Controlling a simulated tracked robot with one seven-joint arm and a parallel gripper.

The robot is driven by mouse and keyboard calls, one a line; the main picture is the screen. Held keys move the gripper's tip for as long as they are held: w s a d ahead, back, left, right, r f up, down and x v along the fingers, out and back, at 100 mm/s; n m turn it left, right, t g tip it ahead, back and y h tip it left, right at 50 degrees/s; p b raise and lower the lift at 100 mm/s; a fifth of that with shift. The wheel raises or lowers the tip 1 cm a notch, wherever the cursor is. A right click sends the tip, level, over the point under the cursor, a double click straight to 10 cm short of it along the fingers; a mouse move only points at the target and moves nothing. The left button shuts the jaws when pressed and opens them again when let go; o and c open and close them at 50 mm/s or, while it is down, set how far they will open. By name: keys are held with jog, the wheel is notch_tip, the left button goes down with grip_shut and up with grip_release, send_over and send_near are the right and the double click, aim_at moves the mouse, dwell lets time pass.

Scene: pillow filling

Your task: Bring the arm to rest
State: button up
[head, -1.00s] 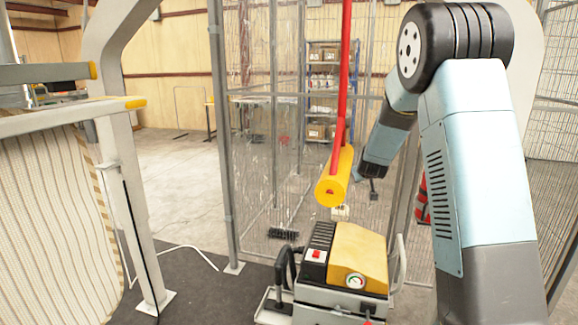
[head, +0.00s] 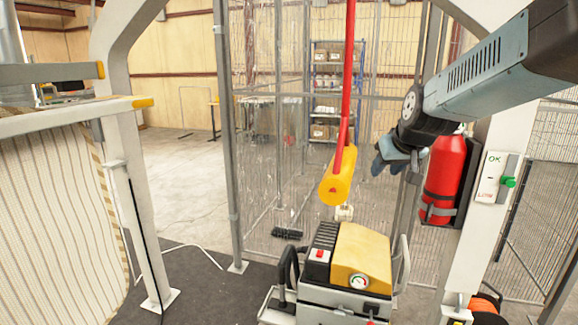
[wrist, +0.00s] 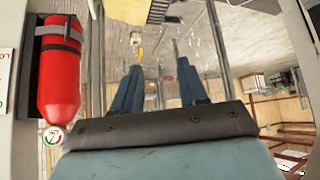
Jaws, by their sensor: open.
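My gripper (wrist: 160,84) shows in the wrist view with its two blue fingers apart and nothing between them. In the head view my arm reaches in from the upper right, and its far end hangs near the mesh fence, left of the red fire extinguisher (head: 445,172). The extinguisher also shows at the left of the wrist view (wrist: 60,72), apart from the fingers.
A white post (head: 482,220) carries the extinguisher and a switch box. Mesh fence (head: 290,130) stands behind. Open floor (head: 180,175) lies at left.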

jog(key=s+f+m+g, duration=0.1)
jog(key=s+g, duration=0.1)
jog(key=s, duration=2)
jog(key=shift+s+f+h, duration=0.15)
jog(key=shift+s+h, duration=0.05)
jog(key=shift+h, duration=0.2)
jog(key=shift+a, duration=0.1)
